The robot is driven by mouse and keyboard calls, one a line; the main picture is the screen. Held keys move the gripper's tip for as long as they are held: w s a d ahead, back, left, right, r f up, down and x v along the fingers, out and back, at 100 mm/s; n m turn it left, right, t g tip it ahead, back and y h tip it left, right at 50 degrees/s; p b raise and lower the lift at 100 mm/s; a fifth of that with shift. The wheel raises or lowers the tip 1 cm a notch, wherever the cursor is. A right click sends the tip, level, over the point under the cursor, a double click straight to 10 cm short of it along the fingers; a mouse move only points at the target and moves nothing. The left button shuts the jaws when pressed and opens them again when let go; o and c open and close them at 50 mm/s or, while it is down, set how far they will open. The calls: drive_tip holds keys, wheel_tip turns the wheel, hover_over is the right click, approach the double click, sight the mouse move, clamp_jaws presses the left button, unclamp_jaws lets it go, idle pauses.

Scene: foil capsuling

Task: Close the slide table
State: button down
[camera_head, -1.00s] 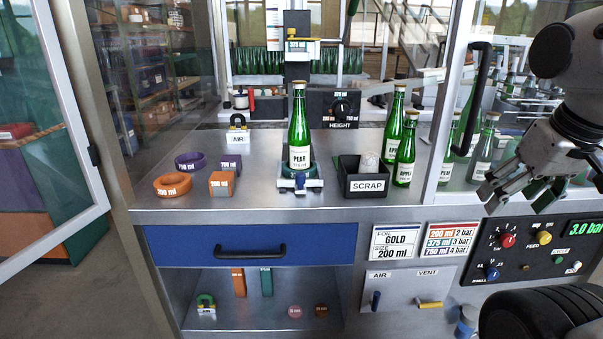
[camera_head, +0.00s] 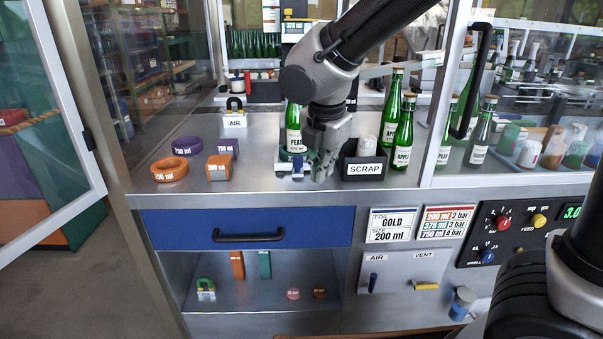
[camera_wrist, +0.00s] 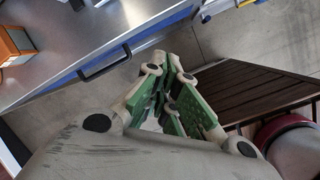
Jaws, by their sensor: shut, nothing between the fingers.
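My gripper (camera_head: 321,176) is shut and empty, pointing down just right of the slide table at the counter's front. I cannot tell whether it touches the slide table or the bottle. In the wrist view my gripper's fingers (camera_wrist: 170,75) with green pads are close together; the slide table does not show there.
A black SCRAP bin (camera_head: 363,168) stands close to the right of my gripper, with green APPLE bottles (camera_head: 402,145) beyond. An orange ring (camera_head: 169,170) and orange block (camera_head: 219,168) lie left. A blue drawer (camera_head: 180,228) is below, its black handle (camera_wrist: 105,65) in the wrist view.

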drive_tip(key=w+a+r+n+t, duration=0.1)
drive_tip(key=w+a+r+n, duration=0.15)
drive_tip(key=n, duration=0.75)
drive_tip(key=shift+y, duration=0.4)
drive_tip(key=x, duration=1)
drive_tip(key=shift+w+f, duration=0.3)
drive_tip(key=shift+w, duration=0.05)
drive_tip(key=w, duration=0.3)
drive_tip(key=shift+w+a+r, duration=0.15)
drive_tip(key=shift+a, duration=0.25)
drive_tip(key=shift+w, duration=0.35)
